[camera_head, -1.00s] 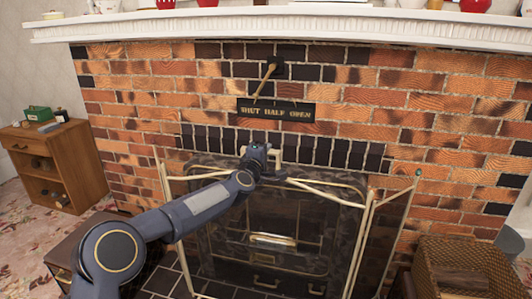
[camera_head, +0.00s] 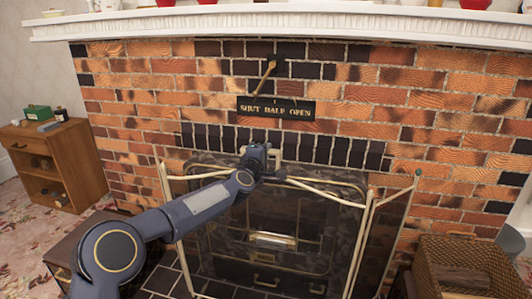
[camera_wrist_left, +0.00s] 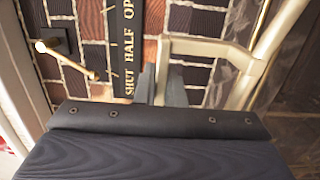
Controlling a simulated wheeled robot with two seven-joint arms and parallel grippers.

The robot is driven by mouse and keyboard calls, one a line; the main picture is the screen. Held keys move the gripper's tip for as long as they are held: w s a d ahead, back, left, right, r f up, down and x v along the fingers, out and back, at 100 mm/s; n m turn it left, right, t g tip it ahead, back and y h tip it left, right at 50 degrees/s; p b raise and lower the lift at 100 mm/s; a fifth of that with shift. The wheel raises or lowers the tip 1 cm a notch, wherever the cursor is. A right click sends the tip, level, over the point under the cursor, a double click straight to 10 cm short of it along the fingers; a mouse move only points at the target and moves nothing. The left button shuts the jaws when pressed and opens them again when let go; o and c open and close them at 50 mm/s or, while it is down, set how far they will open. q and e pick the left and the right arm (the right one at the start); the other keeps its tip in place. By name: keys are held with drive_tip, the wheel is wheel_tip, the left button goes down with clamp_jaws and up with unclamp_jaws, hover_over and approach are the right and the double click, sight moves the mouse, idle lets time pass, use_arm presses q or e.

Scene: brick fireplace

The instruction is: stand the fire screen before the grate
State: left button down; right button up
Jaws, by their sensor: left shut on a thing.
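The fire screen (camera_head: 366,240) has a pale metal frame, dark see-through mesh and angled side panels. It stands upright in front of the grate (camera_head: 272,240), which shows dimly through the mesh. My left gripper (camera_head: 273,156) is at the top middle of the screen, shut on its pale handle. In the left wrist view, my left gripper (camera_wrist_left: 170,88) has its fingers at the pale handle (camera_wrist_left: 200,48) of the frame. Whether the screen's feet touch the hearth is hidden. My right gripper is not in view.
A wicker basket (camera_head: 463,266) stands at the lower right. A wooden cabinet (camera_head: 68,168) with small items on top stands at the left. A damper lever (camera_head: 266,76) and sign (camera_head: 276,108) are on the brick wall below the white mantel (camera_head: 300,22).

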use_arm(q)
drive_tip(key=shift+r, duration=0.4)
drive_tip(key=c, duration=1.5)
unclamp_jaws()
drive_tip(key=shift+s, duration=0.1)
drive_tip(key=o, duration=0.3)
drive_tip(key=shift+f, duration=0.6)
drive_tip(key=shift+o, duration=0.4)
drive_tip(key=shift+r, duration=0.15)
drive_tip(key=shift+r, duration=0.1)
